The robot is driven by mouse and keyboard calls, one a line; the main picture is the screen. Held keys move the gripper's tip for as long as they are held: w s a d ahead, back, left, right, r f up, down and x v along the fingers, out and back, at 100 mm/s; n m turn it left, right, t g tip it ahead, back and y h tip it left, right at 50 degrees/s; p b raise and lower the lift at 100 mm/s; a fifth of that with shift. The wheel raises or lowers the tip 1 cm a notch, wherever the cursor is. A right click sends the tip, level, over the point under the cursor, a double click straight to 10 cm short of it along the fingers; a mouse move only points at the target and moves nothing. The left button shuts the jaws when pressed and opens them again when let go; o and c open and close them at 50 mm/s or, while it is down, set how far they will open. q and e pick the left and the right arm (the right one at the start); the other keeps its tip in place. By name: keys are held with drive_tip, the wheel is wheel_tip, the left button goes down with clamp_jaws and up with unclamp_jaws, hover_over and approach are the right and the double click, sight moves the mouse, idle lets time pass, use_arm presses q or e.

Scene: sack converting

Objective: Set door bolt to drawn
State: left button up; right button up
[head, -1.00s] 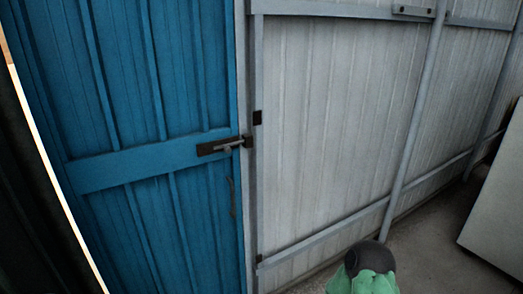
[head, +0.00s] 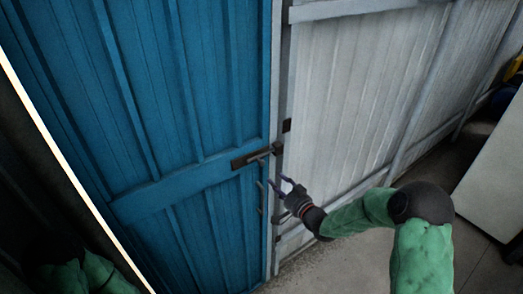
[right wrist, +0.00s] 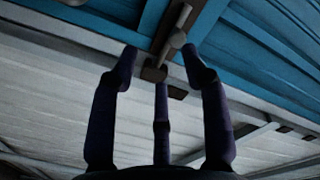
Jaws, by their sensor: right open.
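The door bolt (head: 252,158) is a dark plate with a grey rod and a short handle. It sits on the crossbar of the blue door (head: 190,120), at the door's right edge. A dark catch (head: 279,148) is beside it on the frame, and the rod appears to reach it. In the right wrist view the bolt (right wrist: 170,42) shows just beyond my fingertips. My right gripper (head: 277,181) is open and empty, its dark fingers just below and right of the bolt, seemingly apart from it. My left gripper is out of view; only part of my left arm shows.
A vertical door handle (head: 261,198) is below the bolt, close to my right fingers. A pale ribbed metal wall (head: 350,90) with rails runs to the right. A pale panel (head: 492,190) stands at far right. Grey floor (head: 330,265) is open below.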

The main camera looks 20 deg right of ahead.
sight(261, 162)
drive_tip(key=w+a, duration=0.1)
drive_tip(key=w, duration=0.2)
drive_tip(key=w+a+r+p, duration=0.1)
drive_tip(key=w, duration=0.3)
drive_tip(key=w+a+r+p, duration=0.1)
drive_tip(key=w, duration=0.2)
drive_tip(key=shift+w+a+r, duration=0.2)
drive_tip(key=shift+w+a, duration=0.1)
